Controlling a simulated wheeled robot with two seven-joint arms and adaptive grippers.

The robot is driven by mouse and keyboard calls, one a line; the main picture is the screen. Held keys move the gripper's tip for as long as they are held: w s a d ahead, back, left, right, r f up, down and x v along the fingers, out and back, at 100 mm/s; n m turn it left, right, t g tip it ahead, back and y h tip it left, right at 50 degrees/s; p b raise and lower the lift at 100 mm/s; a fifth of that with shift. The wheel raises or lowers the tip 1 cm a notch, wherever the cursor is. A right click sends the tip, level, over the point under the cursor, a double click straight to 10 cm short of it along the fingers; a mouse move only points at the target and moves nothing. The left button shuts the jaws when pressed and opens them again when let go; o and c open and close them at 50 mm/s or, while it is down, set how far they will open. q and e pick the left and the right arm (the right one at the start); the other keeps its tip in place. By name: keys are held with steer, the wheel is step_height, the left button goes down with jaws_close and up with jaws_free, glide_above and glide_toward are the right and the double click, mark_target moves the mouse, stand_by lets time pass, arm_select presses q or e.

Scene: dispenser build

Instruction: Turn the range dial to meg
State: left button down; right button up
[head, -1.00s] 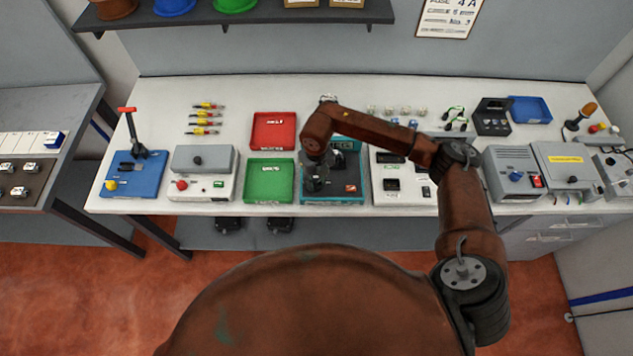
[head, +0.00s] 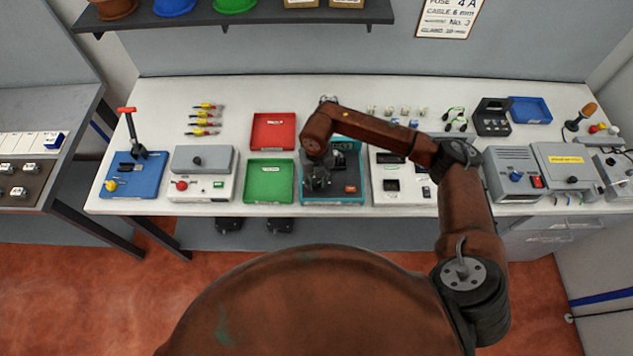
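A teal-framed tester (head: 333,198) with a dark face stands at the front middle of the bench. It has a display (head: 345,146) at its top and an orange-red button (head: 351,189) at its lower right. My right gripper (head: 318,184) points down over the left part of its face. The range dial is not clearly visible; the gripper hides that part of the tester. The fingers are small and dark, so I cannot tell whether they are open, shut or touching the dial. My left gripper is out of view.
A green tray (head: 269,198) and a red tray (head: 291,118) are left of the tester. A white panel unit (head: 405,196) stands close on its right. A grey box with a blue knob (head: 515,158) is further right.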

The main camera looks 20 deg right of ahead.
mark_target(316, 183)
steer(key=o, duration=0.4)
steer(key=shift+c, duration=0.2)
steer(key=shift+r, duration=0.1)
step_height(316, 183, up, 12)
stand_by(0.7)
